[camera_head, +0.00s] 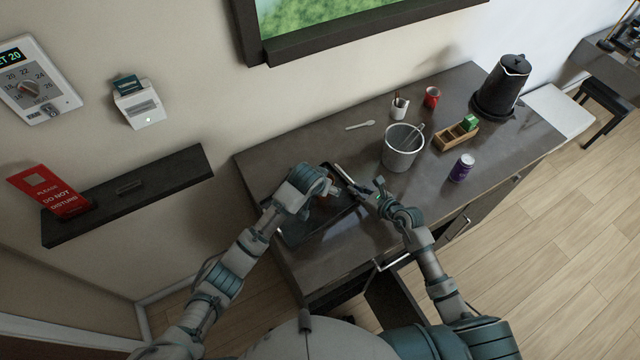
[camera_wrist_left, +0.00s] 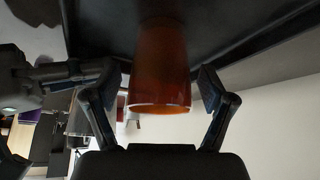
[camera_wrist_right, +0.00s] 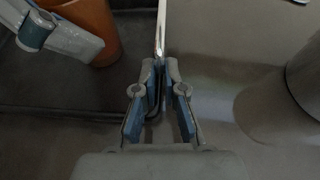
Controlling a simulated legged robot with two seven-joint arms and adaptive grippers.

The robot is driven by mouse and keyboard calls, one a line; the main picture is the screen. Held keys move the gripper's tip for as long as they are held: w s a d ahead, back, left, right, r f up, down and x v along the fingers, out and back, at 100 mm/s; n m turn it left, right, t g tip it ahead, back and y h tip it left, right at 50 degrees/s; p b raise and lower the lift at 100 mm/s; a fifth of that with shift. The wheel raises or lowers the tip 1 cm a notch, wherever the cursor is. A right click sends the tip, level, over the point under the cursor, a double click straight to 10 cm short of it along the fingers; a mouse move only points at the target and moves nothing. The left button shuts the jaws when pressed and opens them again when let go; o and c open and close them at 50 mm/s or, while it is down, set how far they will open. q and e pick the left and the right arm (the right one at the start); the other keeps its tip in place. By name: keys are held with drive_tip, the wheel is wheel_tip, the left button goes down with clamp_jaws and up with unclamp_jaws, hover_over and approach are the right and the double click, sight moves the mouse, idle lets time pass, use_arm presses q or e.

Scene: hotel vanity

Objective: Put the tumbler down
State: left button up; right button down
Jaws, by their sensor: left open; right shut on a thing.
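The orange-brown tumbler (camera_wrist_left: 160,65) is between the spread fingers of my left gripper (camera_wrist_left: 158,98), with small gaps visible beside it. In the head view only a bit of the tumbler (camera_head: 329,190) shows, beside my left gripper (camera_head: 325,186). It also shows at upper left in the right wrist view (camera_wrist_right: 98,28). It is over the dark tray (camera_head: 300,228); the contact under its base is hidden. My right gripper (camera_wrist_right: 160,80) is shut on the thin tray rim (camera_wrist_right: 160,25). In the head view my right gripper (camera_head: 370,192) is at the tray's right side.
A grey bucket (camera_head: 401,155) stands behind my right gripper. Beyond are a cup with sticks (camera_head: 399,108), a red mug (camera_head: 431,97), a wooden caddy (camera_head: 455,137), a purple can (camera_head: 462,168) and a black kettle (camera_head: 502,85). A spoon (camera_head: 360,125) lies near the wall. A drawer below is open.

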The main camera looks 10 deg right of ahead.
drive_tip(key=shift+f, duration=0.1)
use_arm(q)
drive_tip(key=v, duration=1)
drive_tip(key=shift+s+r, duration=0.15)
drive_tip(key=shift+r, duration=0.2)
drive_tip(key=shift+a, duration=0.1)
use_arm(e)
drive_tip(key=c, duration=1.2)
unclamp_jaws()
drive_tip(key=shift+d, duration=0.1)
